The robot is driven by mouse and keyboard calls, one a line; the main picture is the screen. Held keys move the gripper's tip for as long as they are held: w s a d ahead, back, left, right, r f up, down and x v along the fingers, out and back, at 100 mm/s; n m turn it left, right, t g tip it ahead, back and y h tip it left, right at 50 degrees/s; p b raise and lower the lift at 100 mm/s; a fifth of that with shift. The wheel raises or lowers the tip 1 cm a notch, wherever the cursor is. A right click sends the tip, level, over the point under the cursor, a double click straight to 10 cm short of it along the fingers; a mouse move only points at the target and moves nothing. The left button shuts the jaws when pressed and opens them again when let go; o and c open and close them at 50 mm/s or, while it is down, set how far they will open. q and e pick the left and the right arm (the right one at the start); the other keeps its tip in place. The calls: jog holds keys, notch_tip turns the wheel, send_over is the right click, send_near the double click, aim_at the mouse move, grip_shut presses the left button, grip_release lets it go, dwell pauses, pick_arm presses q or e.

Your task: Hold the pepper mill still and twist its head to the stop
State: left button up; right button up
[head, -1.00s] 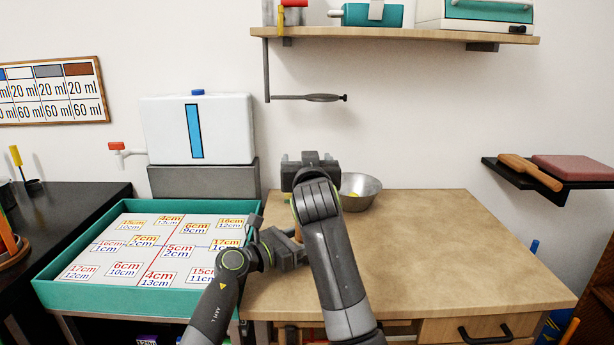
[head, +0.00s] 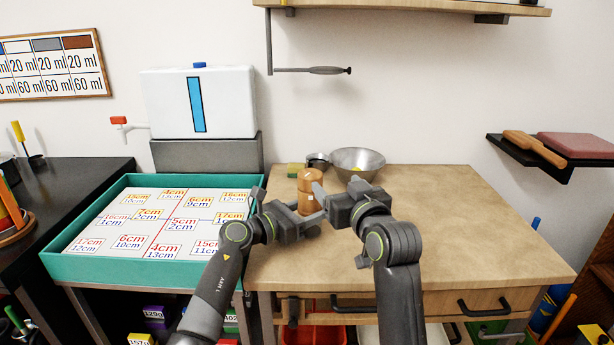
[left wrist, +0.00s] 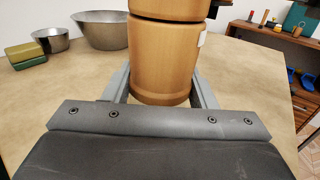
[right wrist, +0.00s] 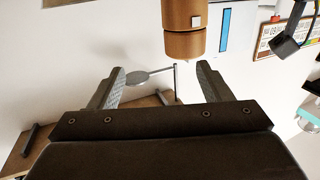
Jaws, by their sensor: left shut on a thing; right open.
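The wooden pepper mill (head: 311,196) stands upright on the table, a small white mark on its side. My left gripper (head: 314,213) is shut on its lower body; in the left wrist view the mill (left wrist: 163,62) sits between the two fingers, with a dark seam above them. My right gripper (head: 322,192) is open on the right of the mill, close to its upper part. In the right wrist view the mill (right wrist: 184,42) appears upside down, beyond the open fingers (right wrist: 160,85) and apart from them. Part of the mill's head is cut off in the left wrist view.
Behind the mill are a metal bowl (head: 358,162), a small pot (head: 318,160) and a green-yellow block (head: 295,170). The teal-rimmed tray (head: 150,268) is at the left. The table (head: 460,235) is clear on the right.

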aim_at(311, 177)
jog(key=w+a, duration=0.2)
jog(key=w+a+f+n+y, duration=0.1)
jog(key=w+a, duration=0.1)
jog(key=w, duration=0.1)
jog(key=w+a+y, duration=0.1)
jog(key=w+a, duration=0.1)
jog(key=shift+w+a+f+g, duration=0.25)
jog(key=shift+w+a+g, duration=0.05)
jog(key=shift+w, duration=0.05)
dwell(0.4)
jog(key=c, duration=1)
jog(key=shift+m+h, duration=0.3)
jog(key=shift+h, duration=0.3)
jog(key=shift+w+d+f+m+t+h, duration=0.15)
jog(key=shift+m+t+h, duration=0.35)
jog(key=shift+m+h, duration=0.6)
jog(key=shift+s+d+m+t+h, duration=0.15)
jog(key=shift+m+t+h, duration=0.4)
jog(key=shift+h, duration=0.95)
jog(key=shift+w+m+h, duration=0.1)
jog(key=shift+m+h, duration=0.15)
jog(key=shift+h, duration=0.05)
